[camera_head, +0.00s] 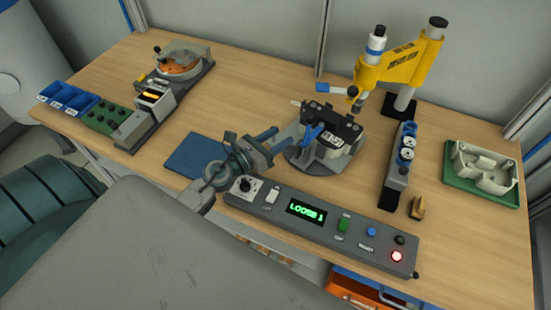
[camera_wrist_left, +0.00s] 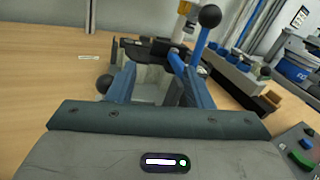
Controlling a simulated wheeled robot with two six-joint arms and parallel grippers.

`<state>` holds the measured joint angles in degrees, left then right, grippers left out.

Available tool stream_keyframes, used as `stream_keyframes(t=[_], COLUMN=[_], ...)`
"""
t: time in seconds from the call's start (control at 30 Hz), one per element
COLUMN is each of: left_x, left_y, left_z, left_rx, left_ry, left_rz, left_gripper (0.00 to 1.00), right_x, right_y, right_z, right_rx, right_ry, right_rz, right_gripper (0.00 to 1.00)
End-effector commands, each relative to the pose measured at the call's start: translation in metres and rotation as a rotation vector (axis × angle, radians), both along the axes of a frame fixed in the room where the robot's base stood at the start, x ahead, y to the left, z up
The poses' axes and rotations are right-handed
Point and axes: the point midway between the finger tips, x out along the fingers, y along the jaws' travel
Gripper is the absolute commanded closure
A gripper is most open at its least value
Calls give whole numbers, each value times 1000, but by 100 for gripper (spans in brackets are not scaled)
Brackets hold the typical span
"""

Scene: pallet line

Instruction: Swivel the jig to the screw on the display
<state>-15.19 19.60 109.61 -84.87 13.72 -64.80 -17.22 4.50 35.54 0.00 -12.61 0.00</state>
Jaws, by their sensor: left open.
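The jig (camera_head: 322,150) stands on the bench on a grey base, with a pale part held under dark clamps and a blue handle at its front. In the left wrist view the jig (camera_wrist_left: 148,88) lies just ahead, with a blue lever (camera_wrist_left: 199,48) topped by a black ball. My left gripper (camera_head: 276,141) is open beside the jig's left front. Its blue fingers (camera_wrist_left: 158,88) frame part of the jig; I cannot tell whether they touch it. The display (camera_head: 306,212) on the grey console glows green and seems to read "LOOSE 1". My right gripper is not in view.
A yellow screwdriver stand (camera_head: 400,64) rises behind the jig. A grey rack with blue-topped parts (camera_head: 398,165) and a green tray (camera_head: 453,190) with a pale housing are right. The console (camera_head: 270,210) runs along the front. A blue mat (camera_head: 190,158) lies left of my gripper.

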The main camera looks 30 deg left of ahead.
Motion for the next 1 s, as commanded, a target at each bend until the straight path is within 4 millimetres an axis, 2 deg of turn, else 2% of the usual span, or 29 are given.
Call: stream_keyframes(t=[0.1, 0.33, 0.5, 0.77, 0.87, 1.0], left_x=[-27, -61, -71, -72, -72, -71], left_y=[-14, -32, -38, -38, -38, -38], left_z=[2, 5, 7, 8, 8, 8], left_rx=[-3, -3, -1, -1, -1, -1], left_ry=[2, 1, 0, -1, -1, -2], left_rz=[0, 0, 1, 0, 0, 1], left_gripper=[54, 54, 54, 54, 69, 97], right_x=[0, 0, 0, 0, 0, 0], right_y=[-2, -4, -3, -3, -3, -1], right_z=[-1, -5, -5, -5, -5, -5], right_rx=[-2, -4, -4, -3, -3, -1], right_ry=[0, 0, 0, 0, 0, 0], right_rz=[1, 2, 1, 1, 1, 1], right_gripper=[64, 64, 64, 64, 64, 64])
